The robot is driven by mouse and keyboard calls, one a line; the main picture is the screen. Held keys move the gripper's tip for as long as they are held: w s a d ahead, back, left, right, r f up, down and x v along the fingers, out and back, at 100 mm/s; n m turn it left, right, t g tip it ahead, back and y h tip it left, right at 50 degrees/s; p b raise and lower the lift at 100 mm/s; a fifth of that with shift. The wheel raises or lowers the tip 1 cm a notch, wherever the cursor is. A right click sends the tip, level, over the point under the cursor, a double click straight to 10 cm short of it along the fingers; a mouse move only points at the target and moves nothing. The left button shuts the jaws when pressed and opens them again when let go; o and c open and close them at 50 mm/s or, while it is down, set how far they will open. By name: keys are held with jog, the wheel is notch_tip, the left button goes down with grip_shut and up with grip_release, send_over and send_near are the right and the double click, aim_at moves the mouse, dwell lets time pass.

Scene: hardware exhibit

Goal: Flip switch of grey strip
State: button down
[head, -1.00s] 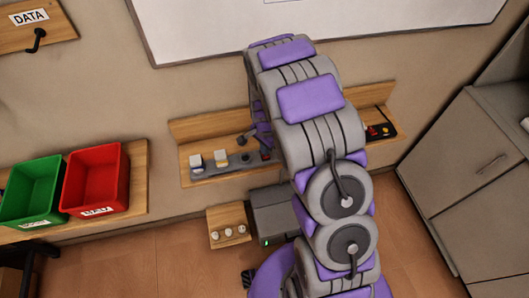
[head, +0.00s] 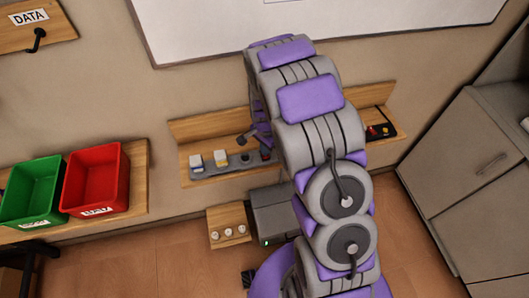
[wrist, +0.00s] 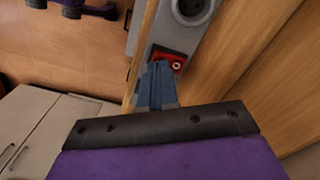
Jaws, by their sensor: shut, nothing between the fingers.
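The grey strip (head: 228,168) lies on the wooden wall shelf, with white and yellowish plugs in its left part and dark sockets toward its right. Its red switch (wrist: 168,60) shows in the wrist view, just beyond my fingertips, and has a small light-coloured round mark on it. My gripper (wrist: 157,70) is shut and empty, with its tips at or very near the switch's lower edge; I cannot tell if they touch. In the head view my gripper (head: 258,140) is above the strip's right end, partly hidden by my arm.
A second, black device with red and yellow parts (head: 381,131) sits on the shelf (head: 215,128) to the right. Green (head: 30,193) and red (head: 96,180) bins stand at left. A grey box (head: 274,213) and a small board with knobs (head: 228,228) are below the shelf.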

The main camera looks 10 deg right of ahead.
jog(key=shift+f, duration=0.85)
dwell(0.5)
jog(key=shift+r+p, duration=1.25)
jog(key=shift+r, duration=2.25)
